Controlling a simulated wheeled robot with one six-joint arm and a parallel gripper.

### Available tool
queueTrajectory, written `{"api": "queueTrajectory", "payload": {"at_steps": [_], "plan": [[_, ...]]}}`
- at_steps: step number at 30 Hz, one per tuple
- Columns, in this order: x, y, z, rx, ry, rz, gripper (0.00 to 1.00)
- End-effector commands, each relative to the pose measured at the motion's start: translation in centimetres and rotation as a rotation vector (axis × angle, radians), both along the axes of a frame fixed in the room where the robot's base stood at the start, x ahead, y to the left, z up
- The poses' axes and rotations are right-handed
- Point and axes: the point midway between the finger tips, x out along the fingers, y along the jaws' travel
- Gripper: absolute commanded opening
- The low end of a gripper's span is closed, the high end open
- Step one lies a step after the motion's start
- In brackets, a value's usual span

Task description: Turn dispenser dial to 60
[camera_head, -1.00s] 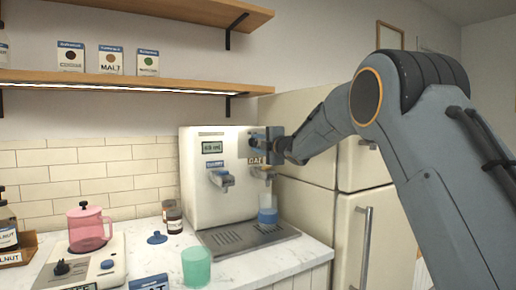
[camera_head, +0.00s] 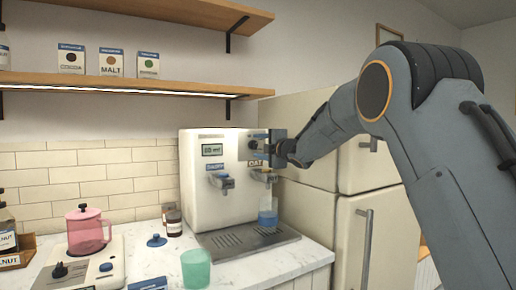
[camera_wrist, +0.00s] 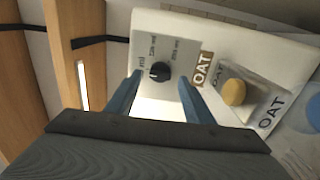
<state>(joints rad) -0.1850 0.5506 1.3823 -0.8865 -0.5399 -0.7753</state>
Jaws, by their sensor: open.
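In the head view my gripper (camera_head: 268,147) is at the upper right of the dispenser front and hides much of the dial area.
An OAT spout lever with a yellow knob (camera_wrist: 233,92) is right beside the dial. A cup with blue liquid (camera_head: 267,212) stands under the OAT spout on the drip tray (camera_head: 235,240). A green cup (camera_head: 196,268) stands in front. The fridge (camera_head: 350,210) is close at right.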

Motion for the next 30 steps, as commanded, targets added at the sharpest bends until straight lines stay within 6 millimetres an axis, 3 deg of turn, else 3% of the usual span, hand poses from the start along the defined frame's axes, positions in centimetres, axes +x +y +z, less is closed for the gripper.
{"api": "queueTrajectory", "payload": {"at_steps": [12, 26, 30], "plan": [[-4.7, -3.2, 0.0, 0.0, 0.0, -0.001, 0.47], [-5.3, -3.7, -0.1, 0.003, 0.007, -0.005, 0.47], [-5.7, -5.9, -2.2, 0.052, 0.107, -0.08, 0.47]]}}
